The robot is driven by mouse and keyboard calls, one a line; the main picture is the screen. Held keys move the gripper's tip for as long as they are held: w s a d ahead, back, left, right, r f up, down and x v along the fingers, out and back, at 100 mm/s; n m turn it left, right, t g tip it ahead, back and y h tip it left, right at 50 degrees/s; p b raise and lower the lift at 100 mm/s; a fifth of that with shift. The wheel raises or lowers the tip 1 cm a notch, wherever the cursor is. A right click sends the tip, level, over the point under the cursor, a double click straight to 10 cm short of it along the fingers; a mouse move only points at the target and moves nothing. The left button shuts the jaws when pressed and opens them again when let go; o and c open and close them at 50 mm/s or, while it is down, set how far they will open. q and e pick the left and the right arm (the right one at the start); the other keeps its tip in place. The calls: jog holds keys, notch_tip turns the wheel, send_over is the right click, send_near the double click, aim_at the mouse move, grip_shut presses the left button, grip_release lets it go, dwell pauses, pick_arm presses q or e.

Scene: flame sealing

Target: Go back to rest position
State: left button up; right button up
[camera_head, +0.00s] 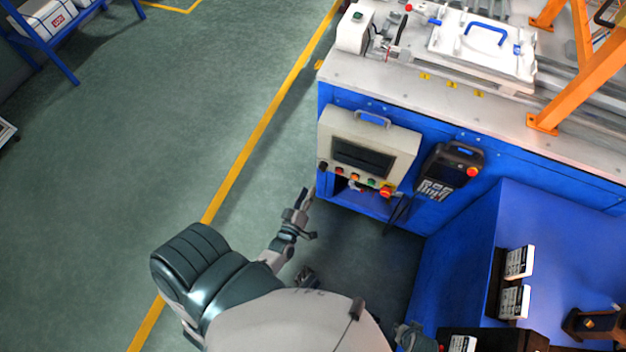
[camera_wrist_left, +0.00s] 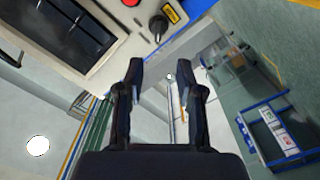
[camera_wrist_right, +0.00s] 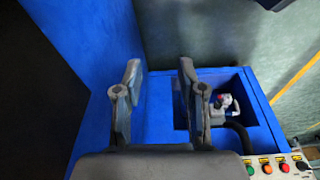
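My left gripper (camera_head: 306,212) is beside the lower left of the control panel (camera_head: 407,145), apart from it in the head view. In the left wrist view my left gripper (camera_wrist_left: 160,68) has its fingers spread with nothing between them. The panel's screen and a black knob (camera_wrist_left: 158,26) show close to it there. My right gripper (camera_wrist_right: 160,66) is open and empty in the right wrist view, in front of a blue cabinet face with a recess. In the head view part of my right arm shows at the bottom edge; I cannot make out its gripper.
A blue machine bench (camera_head: 345,75) carries a white fixture (camera_head: 478,55) and orange frames. A teach pendant (camera_head: 442,180) hangs on its front. Several white boxes (camera_head: 519,262) stand on the blue surface at right. Open green floor with a yellow line (camera_head: 250,140) lies to the left.

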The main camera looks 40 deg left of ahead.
pick_arm(q)
jog(key=shift+v, duration=1.25)
jog(key=shift+f, duration=0.1)
jog(key=s+d+f+m+g+h+p, duration=0.25)
jog(key=d+f+m+g, duration=0.2)
jog(key=f, duration=0.25)
jog(key=s+d+f+m+g+h+p, duration=0.1)
jog(key=s+d+f+m+g+h, duration=0.25)
jog(key=f+m, duration=0.2)
jog(key=s+a+f+m+g+y+p, duration=0.1)
jog(key=s+f+m+g, duration=0.3)
jog(key=s, duration=0.9)
notch_tip(320, 180, down, 2)
jog(key=g+p, duration=0.1)
jog(key=g, duration=0.3)
jog(key=shift+s+f+y, duration=0.25)
jog(key=shift+s+y, duration=0.05)
jog(key=shift+y, duration=0.1)
pick_arm(e)
jog(key=s+f, duration=0.4)
jog(key=f, duration=0.9)
jog(key=shift+s+d+f, duration=0.2)
jog(key=shift+d+f, duration=0.05)
jog(key=shift+f, duration=0.15)
